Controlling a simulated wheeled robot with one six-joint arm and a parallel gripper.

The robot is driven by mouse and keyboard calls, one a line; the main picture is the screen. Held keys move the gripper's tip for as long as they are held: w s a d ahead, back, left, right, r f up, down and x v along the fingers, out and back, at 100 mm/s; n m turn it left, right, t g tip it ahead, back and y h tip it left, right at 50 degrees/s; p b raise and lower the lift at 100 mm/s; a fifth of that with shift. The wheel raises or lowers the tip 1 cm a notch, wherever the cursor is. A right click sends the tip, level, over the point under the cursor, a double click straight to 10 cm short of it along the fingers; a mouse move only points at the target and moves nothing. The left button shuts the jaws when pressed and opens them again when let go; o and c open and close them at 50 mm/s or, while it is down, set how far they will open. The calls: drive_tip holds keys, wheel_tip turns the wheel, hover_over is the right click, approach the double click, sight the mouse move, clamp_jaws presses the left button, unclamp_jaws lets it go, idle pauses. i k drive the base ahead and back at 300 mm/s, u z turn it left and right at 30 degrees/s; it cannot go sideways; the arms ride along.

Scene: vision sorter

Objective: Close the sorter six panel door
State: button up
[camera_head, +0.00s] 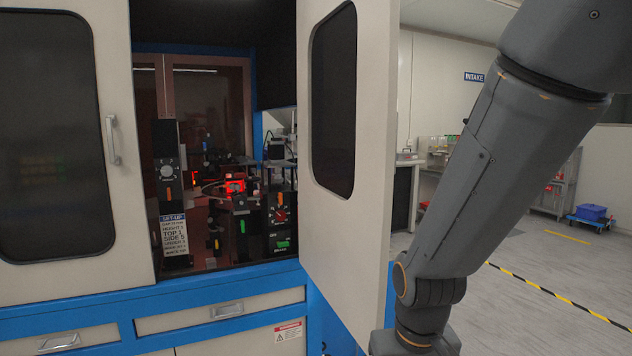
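The sorter is a white and blue cabinet (218,296) filling the left and middle of the head view. Its right door panel (346,228), white with a dark rounded window (334,105), stands swung open toward the right. The left door panel (126,215), with a silver handle (112,140) and a dark window, covers the left part of the front. Between them the opening shows the machinery inside. My arm hangs down at the right, in front of and beside the open panel's outer edge. My gripper is below the picture, so its state is hidden.
Inside the opening stand black control posts with dials (168,172) and a red-lit unit (235,186). Drawers (218,312) lie below. Behind on the right are a bench (436,160), a blue crate (591,211) on a dolly, and clear grey floor with striped tape (560,298).

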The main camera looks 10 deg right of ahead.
sight(348, 57)
drive_tip(key=z, duration=1.8)
drive_tip(key=i, duration=1.65)
drive_tip(key=u, duration=2.8)
drive_tip(key=k, duration=0.4)
drive_tip(key=u, duration=0.25)
